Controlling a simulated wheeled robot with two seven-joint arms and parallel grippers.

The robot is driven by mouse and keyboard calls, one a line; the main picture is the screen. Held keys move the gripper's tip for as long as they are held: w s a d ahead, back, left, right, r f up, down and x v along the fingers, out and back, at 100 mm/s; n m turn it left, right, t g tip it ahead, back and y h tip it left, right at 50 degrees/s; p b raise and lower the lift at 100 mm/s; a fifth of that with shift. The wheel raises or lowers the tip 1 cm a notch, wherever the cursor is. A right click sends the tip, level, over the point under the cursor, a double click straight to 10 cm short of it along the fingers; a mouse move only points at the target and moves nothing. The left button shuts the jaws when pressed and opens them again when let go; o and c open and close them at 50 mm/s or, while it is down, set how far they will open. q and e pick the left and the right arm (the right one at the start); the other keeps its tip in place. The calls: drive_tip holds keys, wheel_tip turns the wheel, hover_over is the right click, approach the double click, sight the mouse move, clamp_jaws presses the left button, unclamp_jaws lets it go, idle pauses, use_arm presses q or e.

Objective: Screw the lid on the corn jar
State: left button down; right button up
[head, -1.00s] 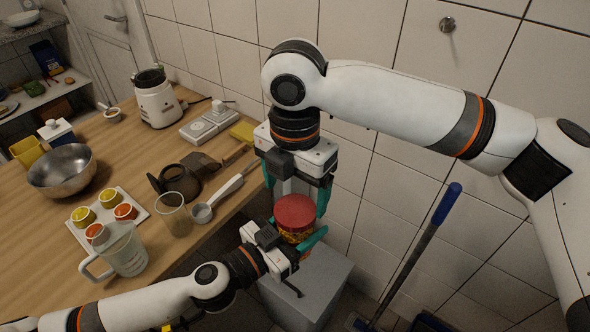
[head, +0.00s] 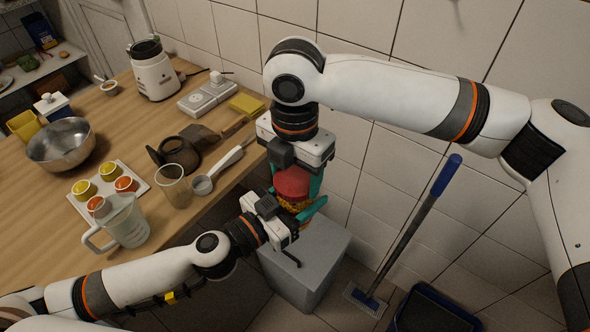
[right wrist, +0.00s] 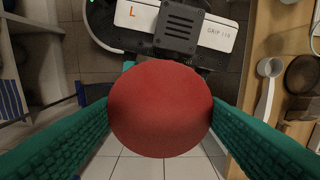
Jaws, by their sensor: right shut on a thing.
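The corn jar (head: 297,206) shows as a narrow yellow band in the head view, with the red lid (head: 291,181) on top of it. My left gripper (head: 299,211) reaches in from the left with its teal fingers around the jar, holding it upright above a grey box. My right gripper (head: 294,176) points down from above and is shut on the lid. In the right wrist view the lid (right wrist: 160,108) sits between both teal fingers and hides the jar. Whether the lid sits straight on the rim is hidden.
A wooden counter (head: 60,222) at left holds a measuring jug (head: 124,222), a clear cup (head: 174,186), a ladle (head: 222,170), a steel bowl (head: 60,145) and a blender (head: 153,72). The grey box (head: 315,262) stands below the jar. A blue-handled mop (head: 412,222) leans right.

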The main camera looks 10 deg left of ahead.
drive_tip(key=m, duration=0.5)
drive_tip(key=o, duration=1.1)
drive_tip(key=shift+o, duration=0.2)
wheel_tip(320, 180, up, 12)
